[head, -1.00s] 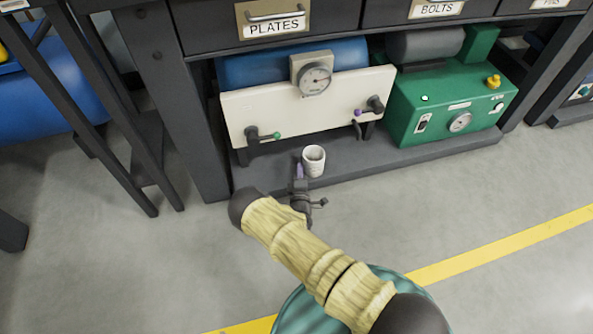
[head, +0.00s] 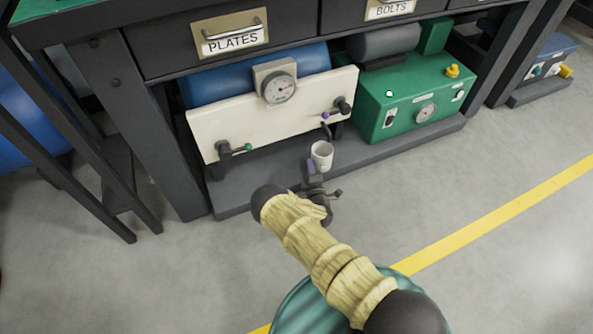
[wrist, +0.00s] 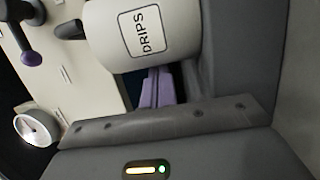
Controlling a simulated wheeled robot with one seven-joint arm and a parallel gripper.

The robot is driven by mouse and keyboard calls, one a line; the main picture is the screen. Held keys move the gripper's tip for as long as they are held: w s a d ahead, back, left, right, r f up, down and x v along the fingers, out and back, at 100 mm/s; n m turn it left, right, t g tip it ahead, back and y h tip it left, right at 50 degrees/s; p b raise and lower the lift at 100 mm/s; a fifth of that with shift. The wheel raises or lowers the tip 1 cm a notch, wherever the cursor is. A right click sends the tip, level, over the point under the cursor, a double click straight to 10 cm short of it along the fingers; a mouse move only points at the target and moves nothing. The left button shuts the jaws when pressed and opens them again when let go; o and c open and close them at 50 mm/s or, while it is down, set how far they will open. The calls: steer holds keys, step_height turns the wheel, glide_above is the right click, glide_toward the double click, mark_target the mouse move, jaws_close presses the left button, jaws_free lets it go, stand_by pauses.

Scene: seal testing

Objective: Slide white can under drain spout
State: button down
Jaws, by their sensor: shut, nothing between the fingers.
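The white can (head: 321,156) stands upright on the dark lower shelf, just in front of the right-hand valve's spout (head: 327,131). In the wrist view the can (wrist: 145,35) shows a "DRIPS" label. The dark spout (wrist: 70,29) there reaches toward the can, and its end is partly hidden by it. This valve has a purple knob (head: 325,115), also seen in the wrist view (wrist: 32,58). My gripper (head: 312,167) is shut and empty, its purple fingertips (wrist: 157,88) low against or very near the can's near side; contact is hard to tell.
A cream panel (head: 270,122) with a gauge (head: 279,86) stands behind the can. A green machine (head: 412,100) stands to the right. The shelf (head: 262,182) is bare around the can.

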steer(key=shift+w+d, duration=0.25)
steer(key=shift+d, duration=0.35)
steer(key=shift+w+d, duration=0.25)
steer(key=shift+d, duration=0.35)
step_height(320, 180, up, 10)
steer(key=p, duration=0.6)
